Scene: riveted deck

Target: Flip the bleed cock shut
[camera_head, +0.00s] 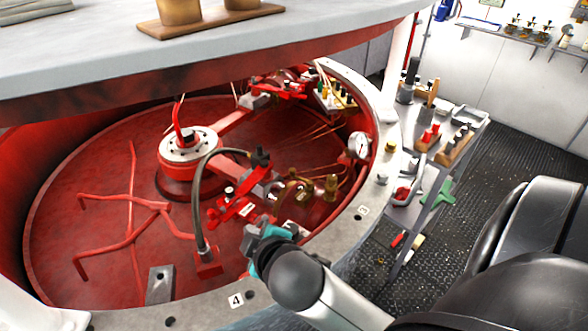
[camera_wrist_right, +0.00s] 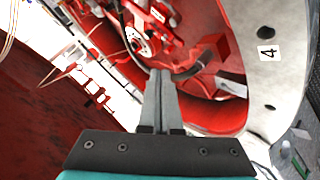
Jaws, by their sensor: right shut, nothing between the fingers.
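Inside the red round housing, a brass fitting (camera_head: 293,191) with a curved body sits right of the red lever assembly (camera_head: 235,207). It may be the bleed cock; its handle's position is too small to tell. My right gripper (camera_head: 266,224) reaches over the housing's near rim, just below these fittings in the head view, and hides part of what lies behind it. In the right wrist view its fingers (camera_wrist_right: 160,75) are together and empty, pointing at the red fittings; contact cannot be told. My left gripper is not in view.
A pale flanged rim (camera_head: 348,223) borders the opening, and a large lid (camera_head: 250,64) overhangs it. A grey hose (camera_head: 197,200) arches left of my gripper. A pressure gauge (camera_head: 359,145) stands at the right wall. A tool cart (camera_head: 447,150) is outside, right.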

